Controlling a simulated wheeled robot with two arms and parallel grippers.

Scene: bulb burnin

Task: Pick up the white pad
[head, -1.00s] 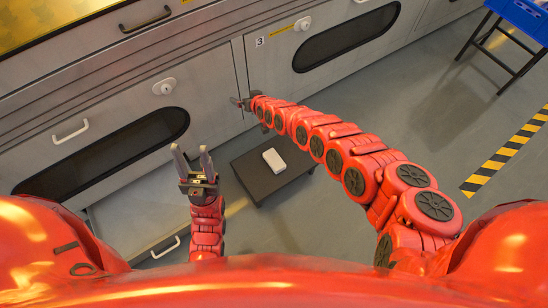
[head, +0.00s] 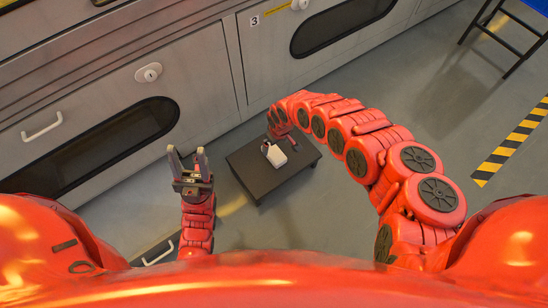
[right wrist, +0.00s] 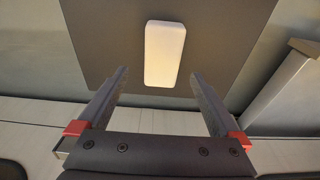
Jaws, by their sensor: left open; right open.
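The white pad (head: 277,156) lies on a small dark table (head: 261,179) in the head view. In the right wrist view the pad (right wrist: 165,53) is a pale rounded block on the dark tabletop (right wrist: 105,43). My right gripper (head: 268,145) is over the table by the pad's left end, partly hidden by its own arm. In the right wrist view its open fingers (right wrist: 157,74) stand apart to either side of the pad's near end, with nothing between them held. My left gripper (head: 187,158) is open and empty, left of the table, fingers pointing up.
Grey cabinets (head: 215,65) with dark windows and handles run behind the table. A blue-topped stand (head: 510,35) is at the upper right. Yellow-black floor tape (head: 512,143) lies at right.

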